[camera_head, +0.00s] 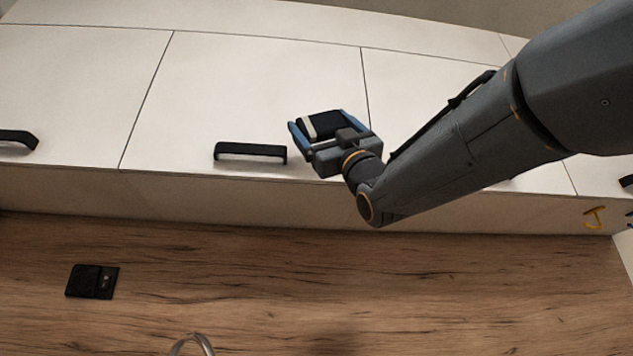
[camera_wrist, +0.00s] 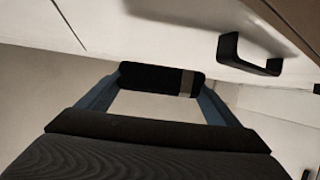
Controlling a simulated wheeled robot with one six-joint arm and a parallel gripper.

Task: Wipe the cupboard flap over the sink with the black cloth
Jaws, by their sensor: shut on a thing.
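My gripper (camera_head: 322,134) is shut on the black cloth (camera_head: 325,122), a small dark pad with a pale stripe, held between two blue fingers. In the wrist view the cloth (camera_wrist: 150,77) spans the fingertips, close to a white cupboard front. The cupboard flap over the sink (camera_head: 245,95) is white, closed, with a black bar handle (camera_head: 250,152) at its lower edge. The cloth appears in front of its right part. I cannot tell whether it touches the surface. The handle also shows in the wrist view (camera_wrist: 250,55), right of the gripper.
White cupboard fronts flank the flap, one at left (camera_head: 75,85) with a black handle (camera_head: 18,140). Below is the wood splashback (camera_head: 400,290) with a black wall fitting (camera_head: 92,281). A metal tap (camera_head: 192,342) shows at the bottom. A yellow hook (camera_head: 594,217) is at right.

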